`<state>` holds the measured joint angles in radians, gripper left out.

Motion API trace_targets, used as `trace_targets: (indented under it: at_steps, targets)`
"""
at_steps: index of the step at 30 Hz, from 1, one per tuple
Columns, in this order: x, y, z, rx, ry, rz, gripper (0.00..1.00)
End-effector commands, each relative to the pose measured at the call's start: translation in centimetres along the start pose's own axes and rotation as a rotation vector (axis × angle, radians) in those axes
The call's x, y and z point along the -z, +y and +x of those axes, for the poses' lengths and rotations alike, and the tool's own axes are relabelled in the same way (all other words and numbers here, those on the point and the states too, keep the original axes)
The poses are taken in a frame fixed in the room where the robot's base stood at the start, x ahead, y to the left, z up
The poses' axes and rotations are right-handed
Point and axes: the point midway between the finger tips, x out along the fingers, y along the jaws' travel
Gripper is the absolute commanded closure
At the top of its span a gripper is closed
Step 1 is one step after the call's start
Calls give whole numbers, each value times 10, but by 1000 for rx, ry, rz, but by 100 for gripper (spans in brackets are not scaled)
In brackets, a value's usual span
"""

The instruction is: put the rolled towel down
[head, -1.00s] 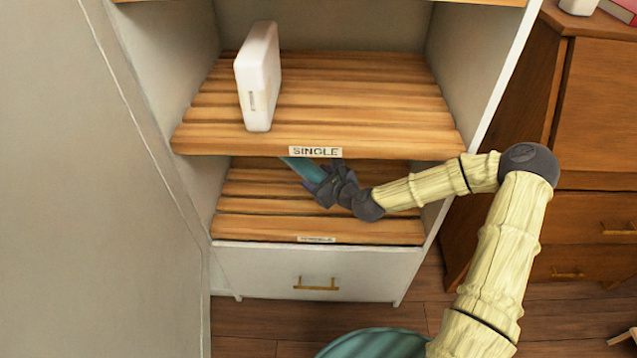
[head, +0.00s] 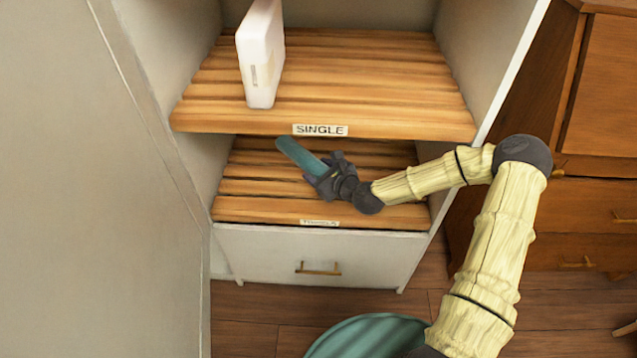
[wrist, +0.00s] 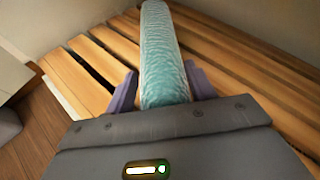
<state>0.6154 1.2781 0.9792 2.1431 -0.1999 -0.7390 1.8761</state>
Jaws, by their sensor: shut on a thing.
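The rolled towel (head: 298,154) is a teal roll held at one end by my gripper (head: 318,176). It points up and to the left in the head view, over the lower slatted shelf (head: 262,208) whose front label reads like "TOWELS". In the wrist view the towel (wrist: 163,55) runs away from my gripper (wrist: 163,92), with a finger on each side of it. The slats (wrist: 235,60) show beneath and beside it. I cannot tell whether the towel touches the slats.
The upper shelf (head: 360,90), labelled "SINGLE", overhangs the lower one and carries a white upright package (head: 262,60). White cabinet side walls bound the lower shelf. A white drawer (head: 270,255) is below. A wooden dresser (head: 590,215) stands at right.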

Motion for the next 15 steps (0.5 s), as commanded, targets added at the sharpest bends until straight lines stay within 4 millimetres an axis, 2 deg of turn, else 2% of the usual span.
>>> trace_targets:
  at_steps: [6,15]
  targets:
    - [3,1,1,1,0,1,71]
    - [43,11,18,0,0,0,71]
